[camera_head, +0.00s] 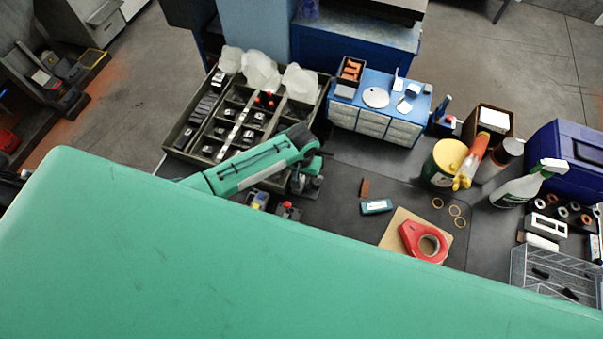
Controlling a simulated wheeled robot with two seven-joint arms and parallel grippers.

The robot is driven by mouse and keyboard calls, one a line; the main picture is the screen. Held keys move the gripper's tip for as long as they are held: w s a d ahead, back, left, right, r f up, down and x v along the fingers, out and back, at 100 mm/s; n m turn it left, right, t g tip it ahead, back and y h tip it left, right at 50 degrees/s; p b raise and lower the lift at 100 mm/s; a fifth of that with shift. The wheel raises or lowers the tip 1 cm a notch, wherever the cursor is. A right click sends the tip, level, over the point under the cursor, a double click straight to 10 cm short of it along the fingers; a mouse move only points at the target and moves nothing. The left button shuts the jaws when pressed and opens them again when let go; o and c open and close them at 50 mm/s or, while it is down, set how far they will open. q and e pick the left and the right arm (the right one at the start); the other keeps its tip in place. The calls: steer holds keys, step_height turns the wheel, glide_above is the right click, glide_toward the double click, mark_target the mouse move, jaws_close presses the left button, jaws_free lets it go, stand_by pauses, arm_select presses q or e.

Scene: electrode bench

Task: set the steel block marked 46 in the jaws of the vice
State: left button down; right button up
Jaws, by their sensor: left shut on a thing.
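My left gripper (306,182) is at the end of the green arm, beside the lower right corner of the divided tray. It is shut on a small dark grey block, which is mostly hidden, and no number can be read on it. Several dark steel blocks with pale labels lie in the compartments of the tray (176,137); their numbers are too small to read. I cannot make out the vice with certainty; small dark fixtures, one with a red top (288,207), stand just below the gripper, partly hidden. My right gripper is not in view.
A blue drawer cabinet (375,122) stands behind. A yellow-lidded can (448,160), a spray bottle (525,186) and a blue bin (568,155) stand at the right. My green link hides the front.

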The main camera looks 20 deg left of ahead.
arm_select(q)
steer(key=shift+f+b, duration=0.3)
steer(key=shift+f, duration=0.35)
steer(key=c, duration=1.1)
jaws_free()
steer(key=shift+o, duration=0.2)
step_height(320, 180, up, 14)
steer(key=b, duration=0.2)
steer(key=shift+b, duration=0.35)
